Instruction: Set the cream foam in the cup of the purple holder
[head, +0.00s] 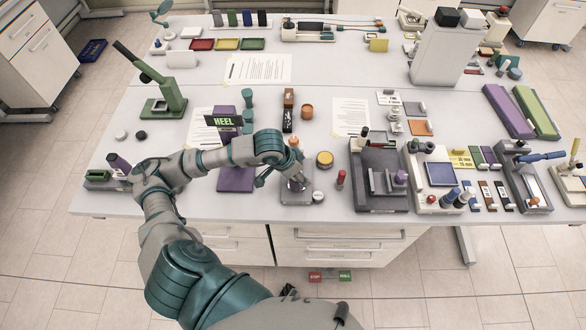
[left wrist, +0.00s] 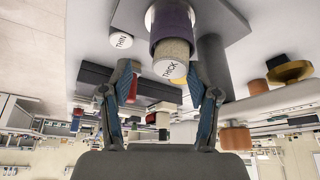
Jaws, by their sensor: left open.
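The cream foam (left wrist: 172,58) is a short cylinder marked THICK. In the left wrist view, which is upside down, it sits in a purple sleeve (left wrist: 171,20) on a grey plate, with its labelled end sticking out. I take the sleeve as the purple holder's cup. My left gripper (left wrist: 162,83) is open, its two fingers apart on either side of the foam in the picture; I see no clear contact. In the head view my left gripper (head: 278,174) is over the grey plate (head: 302,198), partly hiding what stands there. My right gripper is not in view.
A white disc marked THIN (left wrist: 121,40) lies beside the sleeve. A yellow-topped jar (head: 324,159) and a red tube (head: 341,179) stand to the right, then a dark grey device (head: 378,200).

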